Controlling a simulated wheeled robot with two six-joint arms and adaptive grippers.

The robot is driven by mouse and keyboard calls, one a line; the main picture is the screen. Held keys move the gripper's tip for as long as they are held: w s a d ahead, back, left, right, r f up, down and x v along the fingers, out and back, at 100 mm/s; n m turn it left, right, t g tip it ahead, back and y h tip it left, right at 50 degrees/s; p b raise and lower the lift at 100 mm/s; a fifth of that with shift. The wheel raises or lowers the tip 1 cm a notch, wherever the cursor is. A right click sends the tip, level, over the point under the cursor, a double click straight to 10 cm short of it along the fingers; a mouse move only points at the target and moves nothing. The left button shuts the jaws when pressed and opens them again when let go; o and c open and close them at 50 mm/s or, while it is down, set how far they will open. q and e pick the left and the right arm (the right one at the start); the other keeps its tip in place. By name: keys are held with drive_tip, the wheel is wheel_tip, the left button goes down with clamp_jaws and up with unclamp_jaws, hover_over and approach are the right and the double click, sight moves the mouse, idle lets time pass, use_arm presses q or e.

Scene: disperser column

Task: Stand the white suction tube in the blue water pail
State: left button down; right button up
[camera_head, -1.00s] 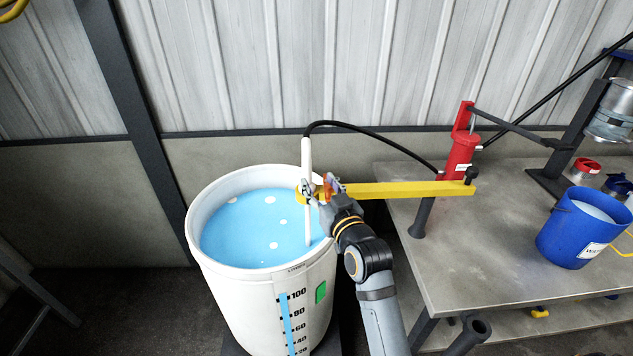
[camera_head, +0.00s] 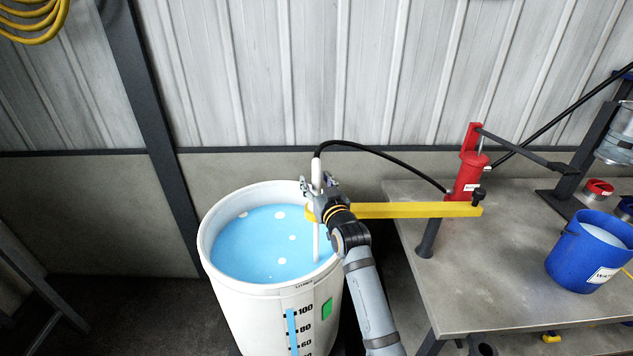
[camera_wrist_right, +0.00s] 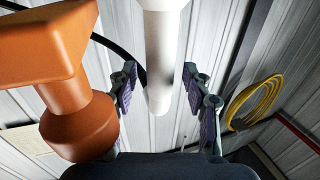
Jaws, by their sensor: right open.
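The white suction tube (camera_head: 316,243) stands upright in the white drum (camera_head: 237,302) of blue liquid, beside the end of a yellow arm (camera_head: 405,210). A black hose (camera_head: 385,156) runs from its top to the red pump. My right gripper (camera_head: 317,187) is at the tube's upper part, just above the yellow arm. In the right wrist view the tube (camera_wrist_right: 161,45) lies between the two spread fingers (camera_wrist_right: 162,92), with gaps on both sides. The blue water pail (camera_head: 572,262) stands on the bench at the right, with pale liquid inside. My left gripper is not in view.
An orange knob-like part (camera_wrist_right: 80,125) is close beside the fingers in the right wrist view. A red can (camera_head: 598,190) is behind the pail. Bare bench top lies between pump and pail.

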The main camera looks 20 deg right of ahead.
drive_tip(key=shift+c, duration=0.4)
clamp_jaws()
drive_tip(key=shift+r, duration=0.15)
